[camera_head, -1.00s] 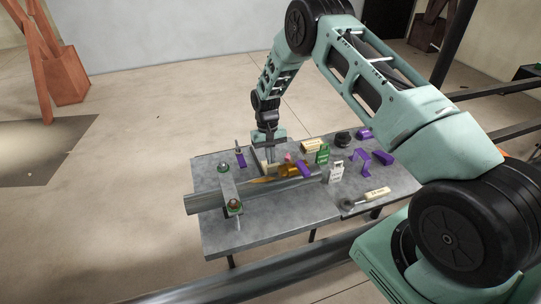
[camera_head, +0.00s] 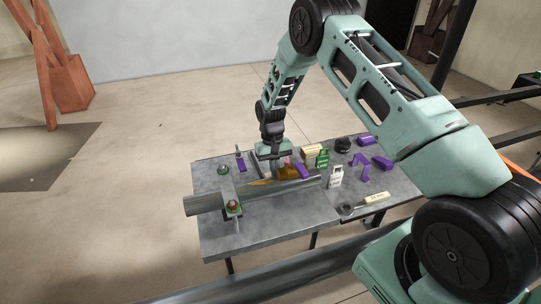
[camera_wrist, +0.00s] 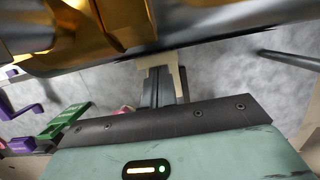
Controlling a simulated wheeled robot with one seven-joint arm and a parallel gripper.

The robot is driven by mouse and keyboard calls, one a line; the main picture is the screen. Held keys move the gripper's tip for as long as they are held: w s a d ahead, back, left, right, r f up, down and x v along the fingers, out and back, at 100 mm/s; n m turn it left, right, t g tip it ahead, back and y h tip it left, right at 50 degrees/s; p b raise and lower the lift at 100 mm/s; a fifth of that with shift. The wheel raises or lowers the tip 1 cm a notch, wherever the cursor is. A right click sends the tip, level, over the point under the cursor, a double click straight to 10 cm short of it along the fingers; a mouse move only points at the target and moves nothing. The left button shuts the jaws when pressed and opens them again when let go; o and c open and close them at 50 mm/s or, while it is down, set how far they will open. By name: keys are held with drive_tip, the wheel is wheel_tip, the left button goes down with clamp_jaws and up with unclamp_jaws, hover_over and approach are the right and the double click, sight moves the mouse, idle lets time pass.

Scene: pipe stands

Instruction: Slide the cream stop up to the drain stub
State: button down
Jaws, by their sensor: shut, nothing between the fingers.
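My gripper (camera_head: 277,172) points down at the far side of the grey pipe (camera_head: 205,204), with its fingers shut and empty. In the wrist view the closed fingers (camera_wrist: 164,88) meet the cream stop (camera_wrist: 157,58), a pale piece lying against the pipe's side; whether they press on it I cannot tell. In the head view the stop is hidden by my gripper.
The pipe rests on the grey table (camera_head: 268,232), under a clamp (camera_head: 232,206) at left. Right of the gripper stand a green tag (camera_head: 322,159), a white tag (camera_head: 335,177), a cream block (camera_head: 312,149) and several purple brackets (camera_head: 360,168). The table's front left is clear.

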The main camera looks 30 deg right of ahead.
drive_tip(key=a+b+v, duration=0.1)
drive_tip(key=b+v, duration=0.4)
drive_tip(key=v, duration=1.2)
drive_tip(key=shift+d+r, duration=0.25)
drive_tip(key=shift+d, duration=0.2)
